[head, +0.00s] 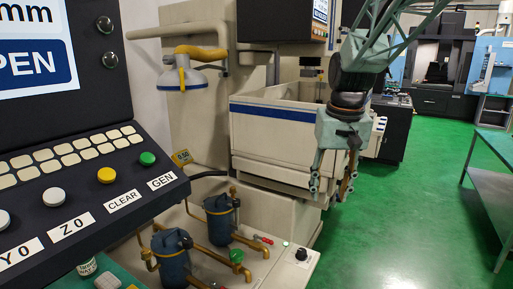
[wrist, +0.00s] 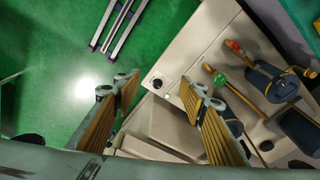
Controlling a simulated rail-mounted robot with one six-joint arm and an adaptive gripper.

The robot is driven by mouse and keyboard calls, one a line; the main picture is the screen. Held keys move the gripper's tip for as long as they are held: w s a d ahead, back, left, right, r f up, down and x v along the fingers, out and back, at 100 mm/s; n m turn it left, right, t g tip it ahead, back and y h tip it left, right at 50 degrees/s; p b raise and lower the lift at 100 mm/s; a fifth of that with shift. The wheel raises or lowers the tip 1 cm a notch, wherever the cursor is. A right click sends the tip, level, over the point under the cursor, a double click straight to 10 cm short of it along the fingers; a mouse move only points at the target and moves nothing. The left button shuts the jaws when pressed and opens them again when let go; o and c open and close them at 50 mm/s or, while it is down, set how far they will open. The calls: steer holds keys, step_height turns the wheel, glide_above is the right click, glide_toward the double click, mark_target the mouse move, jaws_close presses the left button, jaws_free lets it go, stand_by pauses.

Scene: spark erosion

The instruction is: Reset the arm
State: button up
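My gripper (head: 330,188) hangs from my arm at the right of centre in the head view, pointing down in front of the cream machine tank (head: 270,140). In the wrist view, my gripper (wrist: 154,84) shows its two ribbed fingers spread well apart with nothing between them. The gripper is open and empty, and it appears clear of the machine.
A control panel (head: 90,150) with buttons fills the left of the head view. Two blue filter canisters (head: 220,222) with brass pipes stand on the machine base. A green table (head: 495,175) is at the right. The green floor (head: 410,220) between is clear.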

steer(key=s+r+t, duration=0.1)
steer(key=s+r, duration=0.3)
steer(key=s, duration=0.7)
steer(key=s+r, duration=0.4)
steer(key=s, duration=0.7)
steer(key=s+f+t, duration=0.1)
steer(key=s+f, duration=0.1)
steer(key=s, duration=1.6)
steer(key=shift+f+n, duration=0.3)
